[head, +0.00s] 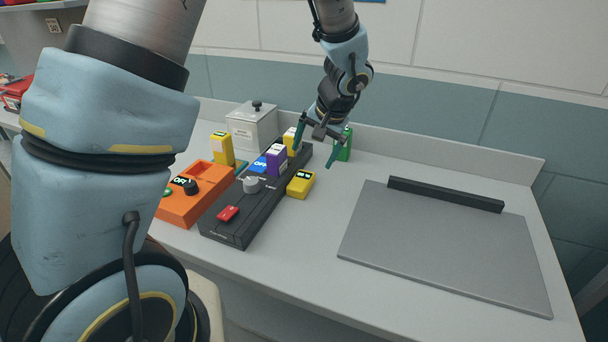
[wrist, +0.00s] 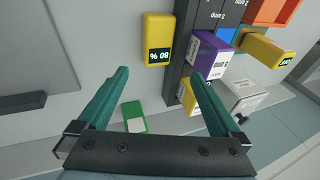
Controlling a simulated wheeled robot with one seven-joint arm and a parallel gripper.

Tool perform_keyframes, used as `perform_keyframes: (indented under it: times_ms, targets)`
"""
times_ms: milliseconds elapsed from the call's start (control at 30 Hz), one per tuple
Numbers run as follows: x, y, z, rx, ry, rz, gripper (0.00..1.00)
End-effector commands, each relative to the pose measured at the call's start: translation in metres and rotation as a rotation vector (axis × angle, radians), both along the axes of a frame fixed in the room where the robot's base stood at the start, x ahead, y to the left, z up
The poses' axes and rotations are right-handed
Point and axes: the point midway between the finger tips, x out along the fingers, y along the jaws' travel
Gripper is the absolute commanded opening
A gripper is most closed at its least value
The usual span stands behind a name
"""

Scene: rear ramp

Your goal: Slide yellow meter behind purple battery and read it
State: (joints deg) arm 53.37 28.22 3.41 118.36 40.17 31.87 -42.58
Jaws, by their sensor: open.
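A yellow meter (head: 300,184) with a dark display lies on the counter, right of the black strip unit. In the wrist view the yellow meter (wrist: 157,30) shows upside-down characters that look like 80 %. The purple battery (head: 277,161) stands upright on the black unit; it also shows in the wrist view (wrist: 207,57). A yellow block with a white label (head: 290,137) stands behind it, partly hidden by a finger. My gripper (head: 313,158) is open and empty above the counter, behind the meter. In the wrist view the meter lies beyond the fingertips (wrist: 160,75).
A green block (head: 344,146) stands behind my gripper. Another yellow device (head: 222,149) stands left of the black unit (head: 232,227), near an orange box (head: 180,207) and a grey lidded box (head: 252,128). A grey panel (head: 440,245) lies right; bare counter lies between.

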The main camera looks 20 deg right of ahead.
Motion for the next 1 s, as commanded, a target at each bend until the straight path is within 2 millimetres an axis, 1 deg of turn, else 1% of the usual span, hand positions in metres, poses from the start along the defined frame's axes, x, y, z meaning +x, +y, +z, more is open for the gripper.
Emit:
perform_keyframes:
  times_ms: [267,367,467,700,800,900,1000]
  targets:
    - [0.000,0.000,0.001,0.000,0.000,0.000,1.00]
    - [-0.002,-0.001,0.007,-0.001,0.000,-0.001,1.00]
    - [-0.007,-0.003,0.020,-0.001,-0.001,-0.001,1.00]
    - [-0.023,-0.009,0.064,-0.002,-0.001,-0.002,1.00]
    - [-0.029,-0.011,0.078,0.000,-0.001,-0.001,1.00]
    - [-0.034,-0.013,0.087,-0.001,0.000,-0.001,1.00]
    - [-0.036,-0.013,0.092,0.000,-0.001,-0.001,1.00]
